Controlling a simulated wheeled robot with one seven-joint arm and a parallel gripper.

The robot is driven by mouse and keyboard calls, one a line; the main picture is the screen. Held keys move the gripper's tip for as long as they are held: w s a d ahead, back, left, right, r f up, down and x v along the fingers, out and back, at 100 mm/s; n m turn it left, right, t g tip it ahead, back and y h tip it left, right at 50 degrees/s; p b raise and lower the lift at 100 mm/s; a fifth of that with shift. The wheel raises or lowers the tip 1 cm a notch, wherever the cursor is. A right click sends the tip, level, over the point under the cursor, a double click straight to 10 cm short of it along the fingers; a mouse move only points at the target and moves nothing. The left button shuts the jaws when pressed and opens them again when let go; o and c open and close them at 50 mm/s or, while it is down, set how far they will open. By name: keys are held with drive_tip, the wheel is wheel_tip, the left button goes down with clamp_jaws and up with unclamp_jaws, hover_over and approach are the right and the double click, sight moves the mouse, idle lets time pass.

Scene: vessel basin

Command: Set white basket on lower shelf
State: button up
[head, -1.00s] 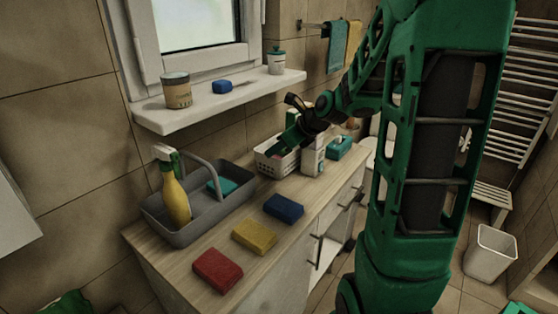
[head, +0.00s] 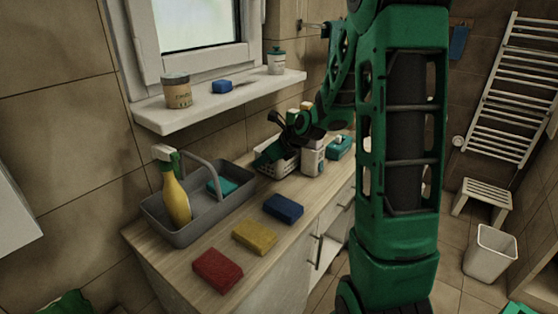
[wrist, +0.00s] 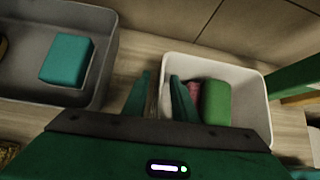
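The white basket (head: 286,167) stands on the wooden countertop, partly hidden by my arm. In the wrist view the basket (wrist: 262,95) holds a green item (wrist: 216,103) and a pinkish item. My gripper (wrist: 160,78) is open, its two green fingers apart, one on each side of the basket's left wall as seen from above. A gap shows between the fingers, and I cannot tell if either touches. In the head view my gripper (head: 268,150) is at the basket's left end.
A grey caddy (head: 222,209) with a yellow spray bottle (head: 177,200) stands left of the basket. Red (head: 217,270), yellow (head: 254,237) and blue (head: 283,208) sponges lie in front.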

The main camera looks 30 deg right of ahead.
clamp_jaws()
drive_tip(key=shift+r, duration=0.1)
drive_tip(key=shift+r, duration=0.5)
wheel_tip(320, 180, up, 3)
drive_tip(key=s+a+r, duration=0.6)
drive_tip(key=a, duration=0.3)
drive_tip(key=shift+s+a+r, duration=0.3)
drive_tip(key=shift+a+r, duration=0.05)
drive_tip(key=shift+r, duration=0.05)
